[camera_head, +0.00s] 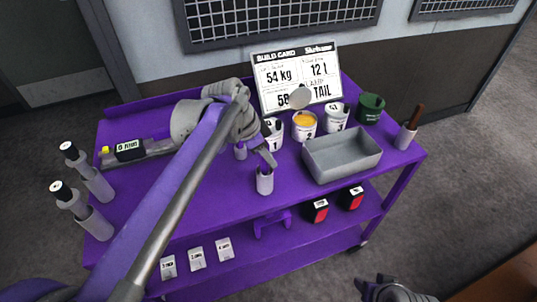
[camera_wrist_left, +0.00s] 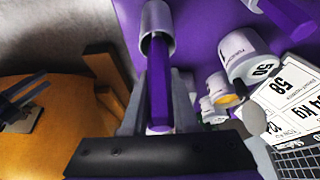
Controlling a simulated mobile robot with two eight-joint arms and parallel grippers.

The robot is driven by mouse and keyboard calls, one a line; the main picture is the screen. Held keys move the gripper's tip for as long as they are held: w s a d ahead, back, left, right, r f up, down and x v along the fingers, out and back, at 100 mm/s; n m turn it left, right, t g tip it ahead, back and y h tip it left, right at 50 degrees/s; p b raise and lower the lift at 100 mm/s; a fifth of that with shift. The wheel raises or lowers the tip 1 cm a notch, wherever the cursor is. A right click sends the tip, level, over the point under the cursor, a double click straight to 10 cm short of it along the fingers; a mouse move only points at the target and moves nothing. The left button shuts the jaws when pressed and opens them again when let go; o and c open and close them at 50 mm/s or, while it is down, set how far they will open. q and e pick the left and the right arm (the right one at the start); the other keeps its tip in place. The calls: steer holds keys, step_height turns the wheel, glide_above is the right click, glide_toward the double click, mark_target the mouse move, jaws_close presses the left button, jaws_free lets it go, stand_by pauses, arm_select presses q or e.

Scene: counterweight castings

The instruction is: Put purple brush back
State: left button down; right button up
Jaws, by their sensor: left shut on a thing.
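My left gripper (camera_head: 266,158) is shut on the purple brush, just above a grey cup (camera_head: 265,182) on the purple cart. The left wrist view shows the purple brush (camera_wrist_left: 159,98) between the fingers, in line with the grey cup (camera_wrist_left: 157,18). Its far end appears to reach into the cup's mouth; how deep, I cannot tell. In the head view the gripper hides the brush. My right gripper (camera_head: 392,290) is partly in view at the bottom edge, and its jaws cannot be made out.
A grey tray (camera_head: 342,158) stands right of the cup, with white tubs (camera_head: 304,122) and a build card (camera_head: 296,75) behind. A cup with a brown handle (camera_head: 414,118) is at the right, two grey bottles (camera_head: 84,208) at the left.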

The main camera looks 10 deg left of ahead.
arm_select(q)
steer(key=shift+f+b, duration=0.4)
steer(key=shift+f, duration=0.4)
steer(key=c, duration=0.6)
jaws_free()
steer(key=v, duration=1)
steer(key=shift+a+r+p, duration=0.15)
steer(key=shift+r+p, duration=0.25)
steer(key=shift+p, duration=0.05)
steer(key=shift+s, duration=0.1)
